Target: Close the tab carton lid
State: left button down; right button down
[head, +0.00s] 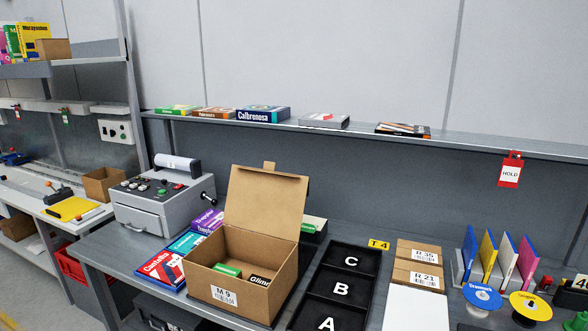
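The tab carton (215,290) is a brown cardboard box on the grey bench, with a white M 9 label on its front. Its lid (265,203) stands open, raised at the back and leaning slightly rearward, with a small tab (269,166) at its top edge. Inside lie a green box (228,270) and a dark box (259,280) with white lettering. Neither of my grippers shows in the head view.
Left of the carton lie several flat boxes, one red and blue (160,268), and a grey machine (165,210) with a lever. To the right are a black tray (322,312) marked A, B, C and small cartons (419,250). A shelf (365,135) runs behind.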

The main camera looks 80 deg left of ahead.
aim_at(266, 201)
jog(key=u, duration=2.8)
jog(key=i+l, duration=0.05)
jog(key=l, duration=0.05)
